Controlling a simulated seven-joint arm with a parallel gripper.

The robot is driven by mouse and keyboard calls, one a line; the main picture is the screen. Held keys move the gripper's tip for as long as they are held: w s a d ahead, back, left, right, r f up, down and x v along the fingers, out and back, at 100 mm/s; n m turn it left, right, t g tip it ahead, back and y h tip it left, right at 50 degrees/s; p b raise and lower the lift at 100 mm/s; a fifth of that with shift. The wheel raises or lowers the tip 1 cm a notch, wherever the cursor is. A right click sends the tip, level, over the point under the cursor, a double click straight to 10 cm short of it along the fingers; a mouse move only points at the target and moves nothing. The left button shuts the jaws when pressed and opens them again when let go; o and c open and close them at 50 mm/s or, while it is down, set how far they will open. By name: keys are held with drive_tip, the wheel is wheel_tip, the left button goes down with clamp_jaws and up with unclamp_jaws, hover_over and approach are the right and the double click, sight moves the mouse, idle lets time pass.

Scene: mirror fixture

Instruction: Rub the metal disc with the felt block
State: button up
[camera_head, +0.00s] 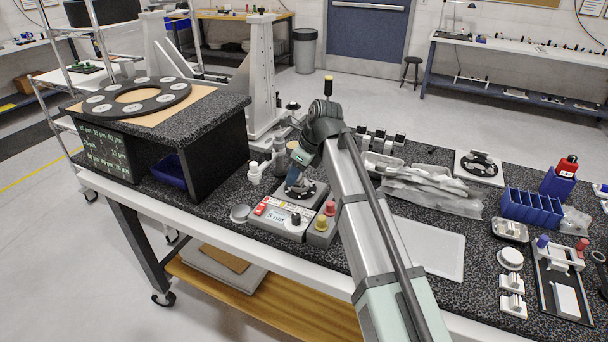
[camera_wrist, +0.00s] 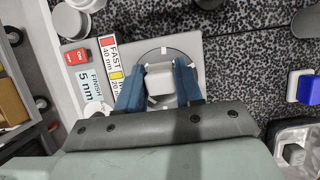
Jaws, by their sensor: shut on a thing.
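My gripper (camera_wrist: 160,78) has its blue fingers shut on the pale grey felt block (camera_wrist: 159,83) in the wrist view. The block is over the round metal disc (camera_wrist: 152,55), which shows as a grey circle with a dark rim on a flat plate. The block and fingers hide much of the disc. I cannot tell whether the block touches it. In the head view my gripper (camera_head: 294,182) points down over the machine beside the control box; the block is not clear there.
The control box (camera_head: 279,218) with a red switch (camera_wrist: 77,57) and speed labels stands close by. A grey box with red and yellow knobs (camera_head: 322,225) is to its right. White bottles (camera_head: 255,173) stand left, plastic bags (camera_head: 430,190) lie right, and a white tray (camera_head: 430,250) lies nearer.

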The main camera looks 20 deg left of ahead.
sight(305, 185)
drive_tip(key=shift+a, duration=0.9)
drive_tip(key=shift+d, duration=2.85)
drive_tip(key=shift+d+r, duration=0.15)
drive_tip(key=shift+w+r, duration=0.1)
drive_tip(key=shift+r, duration=0.8)
wheel_tip(305, 185, up, 6)
